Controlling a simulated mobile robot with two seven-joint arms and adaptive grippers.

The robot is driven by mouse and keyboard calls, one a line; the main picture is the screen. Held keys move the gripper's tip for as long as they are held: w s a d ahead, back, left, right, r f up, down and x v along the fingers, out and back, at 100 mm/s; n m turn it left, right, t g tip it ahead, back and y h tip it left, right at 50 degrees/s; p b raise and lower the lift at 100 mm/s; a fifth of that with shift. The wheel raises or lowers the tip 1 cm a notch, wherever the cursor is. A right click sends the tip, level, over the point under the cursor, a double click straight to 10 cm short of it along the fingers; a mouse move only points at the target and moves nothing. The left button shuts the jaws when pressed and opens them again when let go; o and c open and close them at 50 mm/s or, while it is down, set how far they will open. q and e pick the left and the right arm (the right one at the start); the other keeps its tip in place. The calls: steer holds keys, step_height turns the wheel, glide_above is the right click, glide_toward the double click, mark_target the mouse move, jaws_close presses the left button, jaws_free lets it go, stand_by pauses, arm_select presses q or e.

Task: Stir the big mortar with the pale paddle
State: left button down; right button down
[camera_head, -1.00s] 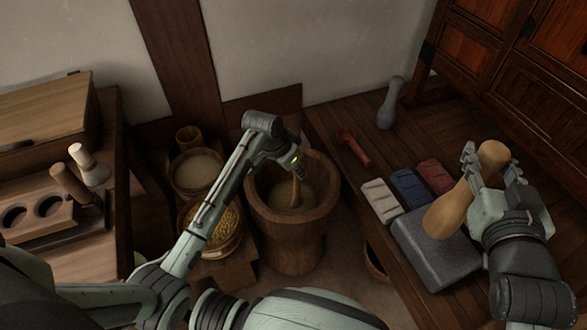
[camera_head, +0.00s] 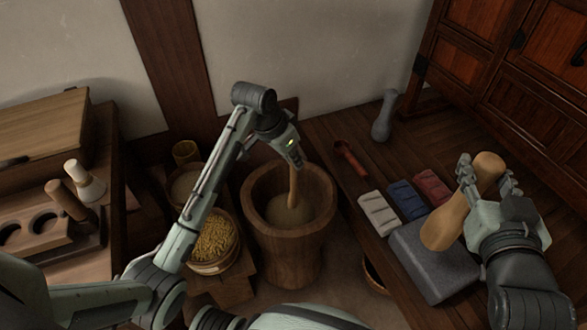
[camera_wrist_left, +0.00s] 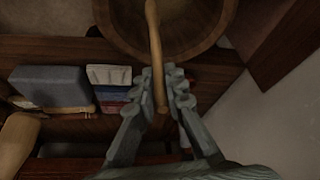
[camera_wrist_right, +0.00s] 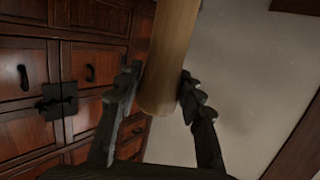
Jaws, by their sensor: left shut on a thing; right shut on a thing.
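The big wooden mortar (camera_head: 290,250) stands on the floor in the middle of the head view, with pale contents inside. The pale paddle (camera_head: 292,184) stands tilted in it, its lower end at the contents. My left gripper (camera_head: 294,160) is above the mortar, shut on the paddle's upper part. In the left wrist view the paddle (camera_wrist_left: 154,50) runs between the fingers (camera_wrist_left: 162,90) toward the mortar (camera_wrist_left: 213,30). My right gripper (camera_head: 486,180) is shut on a thick pale wooden pestle-like piece (camera_head: 447,222), held over the grey stone block at right. That piece also shows in the right wrist view (camera_wrist_right: 168,60).
Right of the mortar, a low wooden platform bears a grey block (camera_head: 432,262), white, blue and red bundles, a red scoop (camera_head: 350,157) and a grey pestle (camera_head: 384,117). Left are a basket of grain (camera_head: 213,243) and a bench with a holed rack (camera_head: 35,225).

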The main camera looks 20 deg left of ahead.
arm_select(q)
step_height(320, 180, up, 9)
steer(key=shift+f, duration=0.1)
arm_select(e)
steer(key=shift+r, duration=0.15)
stand_by(0.6)
